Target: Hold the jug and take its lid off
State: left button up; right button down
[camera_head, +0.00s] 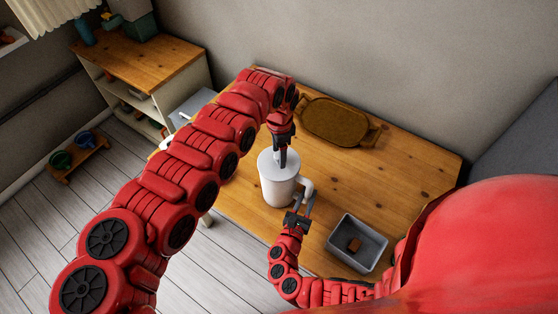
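A white jug (279,190) stands upright on the wooden table (400,180), with its handle (306,184) on the right side. Its pale lid (267,160) sits on top. My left gripper (283,160) points down at the middle of the lid, its fingertips at or touching it. The fingers show edge-on and cover the lid's centre, so their grip is unclear. My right gripper (299,212) comes from below, with its grey fingers at the lower part of the handle. Whether they are closed on it cannot be made out.
A brown oval tray (335,121) lies at the back by the wall. The table's right side is clear. A wooden-topped shelf (144,63) stands at the upper left.

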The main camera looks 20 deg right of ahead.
pick_arm(q)
grip_shut()
pick_arm(e)
jog(key=shift+f, duration=0.15)
pick_arm(q)
jog(key=shift+r, duration=0.25)
dwell(0.4)
jog(key=shift+r, duration=4)
jog(key=shift+a, duration=0.15)
jog(key=w+a+r, duration=0.2)
jog(key=a+r, duration=0.2)
jog(key=a, duration=0.3)
jog(key=shift+a, duration=0.25)
